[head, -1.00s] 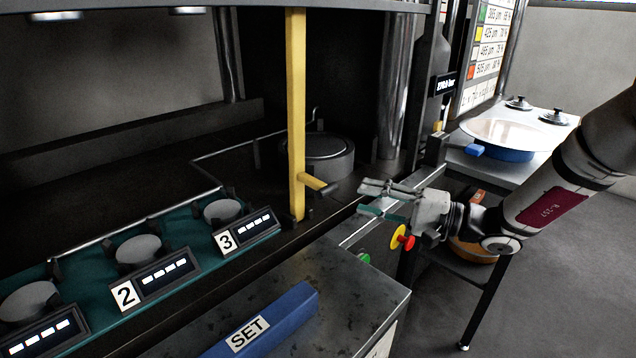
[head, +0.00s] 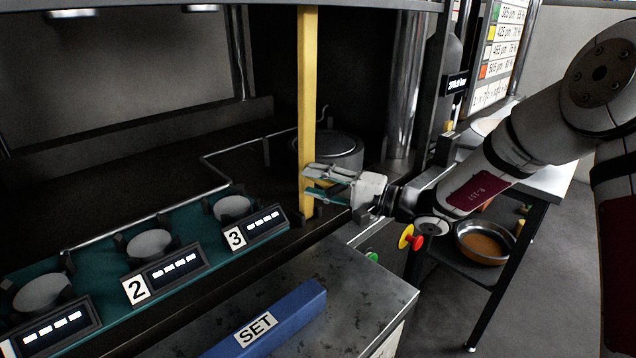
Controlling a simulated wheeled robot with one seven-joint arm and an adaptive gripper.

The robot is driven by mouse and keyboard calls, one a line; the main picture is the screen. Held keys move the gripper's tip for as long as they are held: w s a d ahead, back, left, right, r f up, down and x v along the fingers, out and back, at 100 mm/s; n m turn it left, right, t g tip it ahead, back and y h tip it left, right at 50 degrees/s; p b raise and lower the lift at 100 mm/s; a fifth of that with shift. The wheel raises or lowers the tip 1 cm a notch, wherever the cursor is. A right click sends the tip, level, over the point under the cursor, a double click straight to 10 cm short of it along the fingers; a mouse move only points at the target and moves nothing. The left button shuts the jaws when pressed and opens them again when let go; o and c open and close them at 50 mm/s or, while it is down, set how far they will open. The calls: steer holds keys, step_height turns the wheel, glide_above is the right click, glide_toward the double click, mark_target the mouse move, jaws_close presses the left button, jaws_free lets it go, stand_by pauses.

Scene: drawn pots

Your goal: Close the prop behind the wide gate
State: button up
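The yellow prop (head: 307,90) stands upright between the dark bench frame and the grey edge of the raised upper part (head: 370,4). I take that raised part for the wide gate, but cannot be sure. My gripper (head: 308,182) is at the prop's lower part, coming from the right. Its two fingers are apart, one above the other, their tips overlapping the prop in the head view. The prop's short side handle is hidden at the fingers. I cannot tell whether the fingers touch it.
A teal rack (head: 190,262) with numbered displays and round cups lies at left. A blue SET bar (head: 270,322) lies on a grey counter (head: 370,290) in front. A red-yellow button (head: 408,238) sits below my wrist. A side table with a pan (head: 484,243) stands right.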

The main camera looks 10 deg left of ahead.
steer(key=shift+c, duration=0.6)
jaws_close()
steer(key=shift+a, duration=0.1)
